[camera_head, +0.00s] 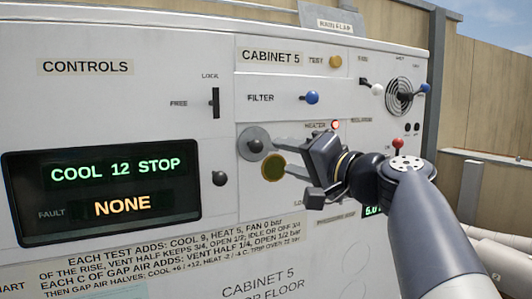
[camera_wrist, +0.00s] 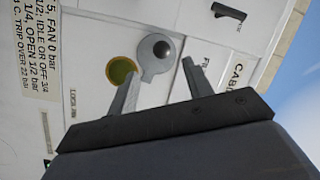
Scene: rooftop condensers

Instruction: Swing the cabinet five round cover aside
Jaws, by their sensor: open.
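The cabinet five round cover (camera_head: 245,152) is a grey disc with a darker round knob on it, on the white panel below the FILTER strip. It also shows in the wrist view (camera_wrist: 147,65), where a short tab sticks out from the disc. An olive-gold round disc (camera_head: 273,167) lies beside the cover, at its lower right, with its face largely bare. My gripper (camera_head: 280,155) is open, its two fingers pointing at the panel by the cover. In the wrist view, the cover and knob appear between and beyond the fingertips (camera_wrist: 163,68). I cannot tell whether a finger touches it.
A blue FILTER knob (camera_head: 312,97) and a brown TEST knob (camera_head: 336,62) stick out above. A red-tipped lever (camera_head: 398,144) stands close to my wrist. At left, a dark display (camera_head: 105,190) reads COOL 12 STOP and NONE. A dark knob (camera_head: 219,178) sits beside it.

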